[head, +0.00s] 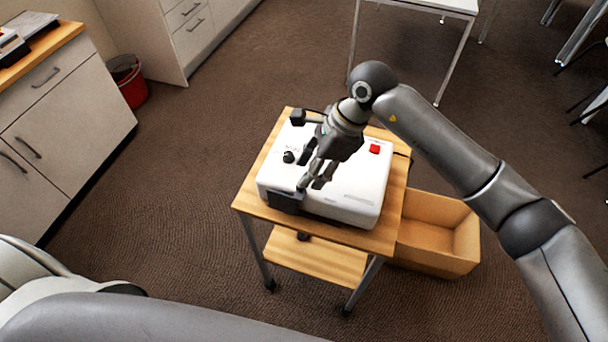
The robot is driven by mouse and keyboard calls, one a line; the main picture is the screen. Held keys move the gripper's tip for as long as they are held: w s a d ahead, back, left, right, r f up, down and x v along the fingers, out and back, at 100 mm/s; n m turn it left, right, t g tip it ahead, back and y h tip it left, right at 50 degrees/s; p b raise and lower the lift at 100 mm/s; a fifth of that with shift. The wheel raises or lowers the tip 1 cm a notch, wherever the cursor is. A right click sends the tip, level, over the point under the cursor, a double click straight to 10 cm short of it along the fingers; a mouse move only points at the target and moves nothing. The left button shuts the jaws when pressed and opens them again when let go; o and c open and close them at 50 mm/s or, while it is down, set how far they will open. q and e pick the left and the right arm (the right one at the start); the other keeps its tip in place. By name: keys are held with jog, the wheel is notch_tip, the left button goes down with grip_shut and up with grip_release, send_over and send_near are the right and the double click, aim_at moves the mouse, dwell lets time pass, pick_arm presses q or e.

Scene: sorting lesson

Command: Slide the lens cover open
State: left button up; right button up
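A white projector (352,192) lies on a small wooden-topped cart. It has a black knob (289,157) and a red button (375,149) on top. A dark panel (284,203) at its front left corner looks like the lens cover; at this size I cannot tell whether it is open or shut. My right gripper (314,184) points down over the projector's front top edge, close to the dark panel. Its fingertips look apart, with nothing visible between them. I cannot tell whether they touch the projector. My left gripper is out of view.
The wooden cart (254,187) has a lower shelf (315,262) and thin legs. An open cardboard box (430,255) stands on the floor to its right. Cabinets (65,125) and a red bin (132,88) stand at the left. A white table (440,5) is behind.

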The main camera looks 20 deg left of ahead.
aim_at(287, 196)
jog(key=shift+p+x, duration=0.45)
jog(key=shift+x, duration=1.9)
jog(key=shift+c, duration=0.2)
grip_shut()
jog(key=shift+d, duration=0.1)
